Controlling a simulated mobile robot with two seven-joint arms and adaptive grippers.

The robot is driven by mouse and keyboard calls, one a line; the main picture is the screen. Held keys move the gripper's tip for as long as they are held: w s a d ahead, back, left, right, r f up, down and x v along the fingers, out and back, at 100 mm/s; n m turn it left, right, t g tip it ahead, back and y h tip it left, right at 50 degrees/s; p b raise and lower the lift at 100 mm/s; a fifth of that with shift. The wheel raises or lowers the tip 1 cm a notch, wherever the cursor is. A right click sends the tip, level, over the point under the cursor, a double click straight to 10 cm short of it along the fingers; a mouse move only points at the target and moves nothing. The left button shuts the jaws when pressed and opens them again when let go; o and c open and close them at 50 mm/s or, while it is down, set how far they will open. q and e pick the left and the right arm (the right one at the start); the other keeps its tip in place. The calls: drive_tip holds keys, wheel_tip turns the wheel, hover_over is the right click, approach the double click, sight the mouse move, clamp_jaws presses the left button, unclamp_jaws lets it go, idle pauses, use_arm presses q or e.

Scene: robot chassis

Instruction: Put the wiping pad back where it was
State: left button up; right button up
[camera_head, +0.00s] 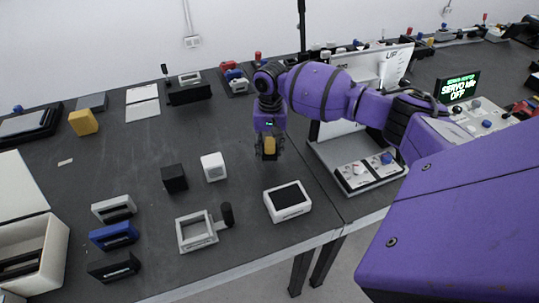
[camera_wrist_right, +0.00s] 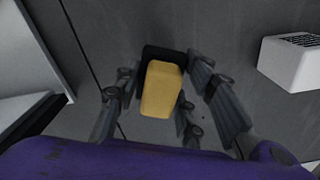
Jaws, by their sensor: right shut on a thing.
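The wiping pad, a yellow block (camera_head: 270,145) with a black part at its far end, is in my right gripper (camera_head: 268,153). It also shows in the right wrist view (camera_wrist_right: 161,90), between the fingers of the right gripper (camera_wrist_right: 160,75). The fingers are shut on it, one set on each side. It is over a bare part of the dark table, right of the white cube; I cannot tell if it touches the table. Another yellow block (camera_head: 83,122) sits at the far left. My left gripper is not in view.
A white box with a black top (camera_head: 288,201) stands in front of the gripper. A white cube (camera_head: 214,167) and a black cube (camera_head: 174,178) are to the left. A white panel with knobs (camera_head: 368,172) is to the right. Bare table lies behind the cubes.

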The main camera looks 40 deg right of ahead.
sight(270, 155)
wheel_tip(270, 155, down, 3)
drive_tip(key=shift+w+d+f, duration=0.1)
drive_tip(key=shift+d+f, duration=0.05)
drive_tip(key=shift+f, duration=0.05)
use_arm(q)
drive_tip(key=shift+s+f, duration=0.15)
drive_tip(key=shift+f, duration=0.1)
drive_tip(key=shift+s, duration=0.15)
use_arm(e)
drive_tip(key=o, duration=1.1)
drive_tip(key=shift+f, duration=0.15)
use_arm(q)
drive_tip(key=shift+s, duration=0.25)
use_arm(e)
drive_tip(key=shift+o, duration=0.2)
wheel_tip(270, 155, up, 11)
drive_tip(key=shift+r+p, duration=0.15)
drive_tip(key=shift+p, duration=0.2)
drive_tip(key=shift+r, duration=0.35)
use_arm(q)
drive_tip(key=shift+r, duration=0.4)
use_arm(e)
drive_tip(key=shift+r, duration=0.2)
